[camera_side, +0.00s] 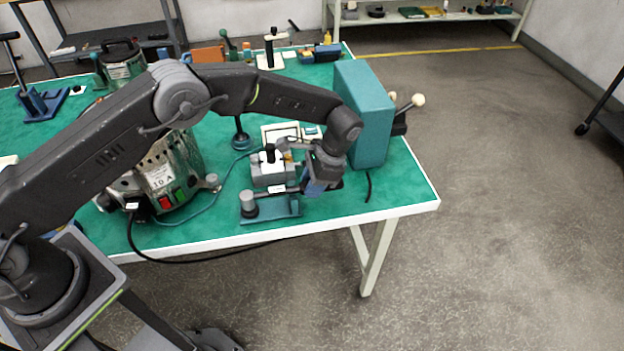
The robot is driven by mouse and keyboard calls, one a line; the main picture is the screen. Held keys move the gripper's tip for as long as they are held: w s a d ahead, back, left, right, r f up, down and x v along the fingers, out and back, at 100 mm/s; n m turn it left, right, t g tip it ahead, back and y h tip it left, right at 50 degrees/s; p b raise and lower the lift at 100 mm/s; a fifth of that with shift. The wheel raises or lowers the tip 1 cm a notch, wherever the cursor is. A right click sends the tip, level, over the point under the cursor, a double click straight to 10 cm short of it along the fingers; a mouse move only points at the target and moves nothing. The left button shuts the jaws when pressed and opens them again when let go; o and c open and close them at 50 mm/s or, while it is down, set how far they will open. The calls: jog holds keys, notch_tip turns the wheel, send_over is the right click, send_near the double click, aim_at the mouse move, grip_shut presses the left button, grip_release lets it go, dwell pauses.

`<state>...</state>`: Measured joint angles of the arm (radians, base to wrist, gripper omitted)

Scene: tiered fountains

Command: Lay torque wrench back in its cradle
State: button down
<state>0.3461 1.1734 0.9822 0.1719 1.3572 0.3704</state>
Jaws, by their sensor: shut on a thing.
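My gripper (318,187) is low over the front right of the green table, pointing down. It is shut on the torque wrench (285,190), a dark bar that runs left from the fingers. A teal base plate (285,210) that looks like the cradle lies just below and left of the gripper. A short grey cylinder stands at the plate's left end, by the wrench's far end. I cannot tell whether the wrench touches the cradle. The fingertips and the held part of the wrench are mostly hidden by the gripper body.
A teal box (363,115) with pale-knobbed levers stands close behind and right of my gripper. A grey block with a black knob (270,172) sits just behind the cradle. A metal machine (170,172) with red and green buttons stands left, with cables. The table's white front edge (330,222) is near.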

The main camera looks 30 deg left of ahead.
jog(key=shift+f, duration=0.4)
jog(key=c, duration=0.7)
grip_release()
jog(key=shift+c, duration=0.2)
jog(key=v, duration=1.3)
jog(key=shift+d+r, duration=0.2)
jog(key=shift+r, duration=0.15)
jog(key=shift+w, duration=0.15)
